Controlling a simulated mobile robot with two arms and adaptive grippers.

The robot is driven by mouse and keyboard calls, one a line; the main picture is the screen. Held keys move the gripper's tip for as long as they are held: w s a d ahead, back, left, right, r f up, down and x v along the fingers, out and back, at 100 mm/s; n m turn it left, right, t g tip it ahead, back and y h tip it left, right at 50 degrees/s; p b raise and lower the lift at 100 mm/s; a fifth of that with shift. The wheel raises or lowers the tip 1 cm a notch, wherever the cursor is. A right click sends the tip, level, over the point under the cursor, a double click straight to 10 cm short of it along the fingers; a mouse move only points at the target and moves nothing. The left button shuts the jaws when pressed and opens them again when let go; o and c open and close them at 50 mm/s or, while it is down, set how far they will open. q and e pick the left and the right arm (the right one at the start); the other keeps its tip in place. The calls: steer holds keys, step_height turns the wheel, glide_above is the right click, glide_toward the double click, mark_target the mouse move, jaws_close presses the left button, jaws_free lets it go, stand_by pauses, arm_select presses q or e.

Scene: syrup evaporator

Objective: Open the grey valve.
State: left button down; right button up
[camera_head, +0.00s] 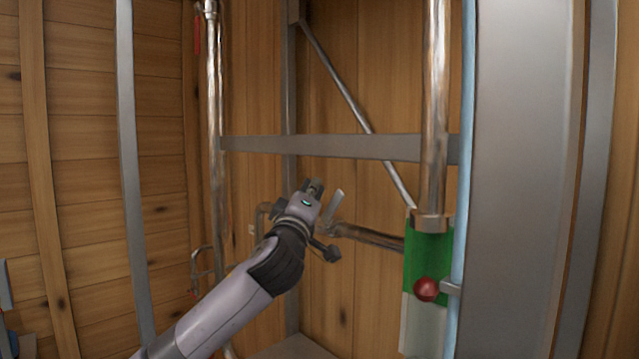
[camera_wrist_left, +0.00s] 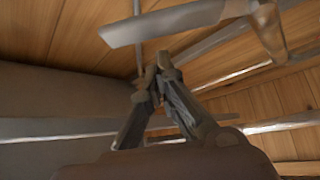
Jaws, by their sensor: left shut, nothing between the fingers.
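The grey valve shows as a flat grey lever handle (camera_head: 335,206) on a metal pipe, slanting up, just right of my left gripper in the head view. In the left wrist view the grey handle (camera_wrist_left: 170,22) crosses the top of the picture and joins a pipe fitting at its right end. My left gripper (camera_head: 315,187) is left of the handle. Its fingers (camera_wrist_left: 157,70) are shut with nothing between them, and their tips appear just below the handle in the wrist view. I cannot tell whether they touch it. My right gripper is not in view.
A green-and-white cylinder (camera_head: 428,260) with a red ball (camera_head: 426,289) stands to the right, by a wide grey post (camera_head: 520,180). A horizontal grey bar (camera_head: 320,147) crosses above the gripper. A vertical pipe (camera_head: 216,120) stands to the left. Wooden walls lie behind.

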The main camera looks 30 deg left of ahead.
arm_select(q)
steer(key=shift+s+d+f+p, duration=0.35)
steer(key=shift+s+d+f, duration=0.15)
steer(key=shift+d+f, duration=0.35)
